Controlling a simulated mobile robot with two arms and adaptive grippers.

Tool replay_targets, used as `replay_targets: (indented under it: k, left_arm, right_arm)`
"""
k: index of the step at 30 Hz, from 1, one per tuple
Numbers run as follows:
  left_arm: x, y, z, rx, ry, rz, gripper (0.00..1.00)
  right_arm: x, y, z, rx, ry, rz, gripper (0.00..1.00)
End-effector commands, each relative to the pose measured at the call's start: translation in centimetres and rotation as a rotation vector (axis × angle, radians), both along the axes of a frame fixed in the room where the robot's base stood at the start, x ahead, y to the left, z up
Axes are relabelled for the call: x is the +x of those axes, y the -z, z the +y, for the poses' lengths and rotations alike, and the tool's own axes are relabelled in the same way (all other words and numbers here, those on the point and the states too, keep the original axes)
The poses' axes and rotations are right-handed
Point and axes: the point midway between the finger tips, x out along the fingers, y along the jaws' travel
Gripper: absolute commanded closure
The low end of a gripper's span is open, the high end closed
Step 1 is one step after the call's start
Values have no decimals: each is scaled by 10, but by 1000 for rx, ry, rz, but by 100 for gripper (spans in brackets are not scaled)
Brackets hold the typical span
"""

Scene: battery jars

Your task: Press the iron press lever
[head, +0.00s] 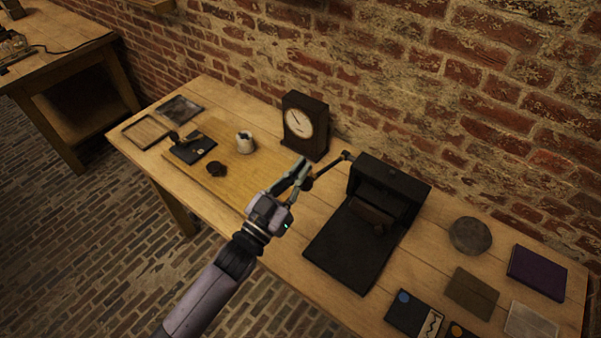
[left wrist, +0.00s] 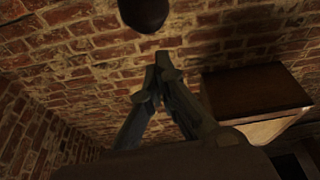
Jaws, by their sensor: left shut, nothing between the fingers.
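The iron press (head: 385,195) is a dark box with a flat black bed (head: 345,250) in front, on the wooden table. Its lever (head: 333,164) sticks out from the box's left side and ends in a dark knob near my gripper. My left gripper (head: 304,168) is shut and empty, close to the lever's knob end; I cannot tell whether it touches. In the left wrist view the shut fingers (left wrist: 160,62) point up, just below a dark round knob (left wrist: 143,12), with a gap showing between. My right gripper is not in view.
A dark clock (head: 304,125) stands behind my gripper. A white cup (head: 245,143), a black card-like item (head: 193,148) and trays lie to the left. A round grey disc (head: 470,235) and a purple book (head: 537,272) lie to the right. A brick wall backs the table.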

Motion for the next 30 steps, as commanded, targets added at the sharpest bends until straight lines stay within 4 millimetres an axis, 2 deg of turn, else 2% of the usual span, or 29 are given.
replay_targets:
  k: [3,7,20,23,30]
  left_arm:
    - [-1,14,0,0,-1,2,100]
    - [-2,22,0,-1,0,0,100]
    - [-3,27,0,-4,0,-3,100]
    - [-4,35,1,-14,1,-16,100]
    - [-10,58,5,-63,1,-84,100]
  right_arm:
    - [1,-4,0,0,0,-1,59]
    - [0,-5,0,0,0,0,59]
    - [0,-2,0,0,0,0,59]
    - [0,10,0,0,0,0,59]
    - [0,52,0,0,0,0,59]
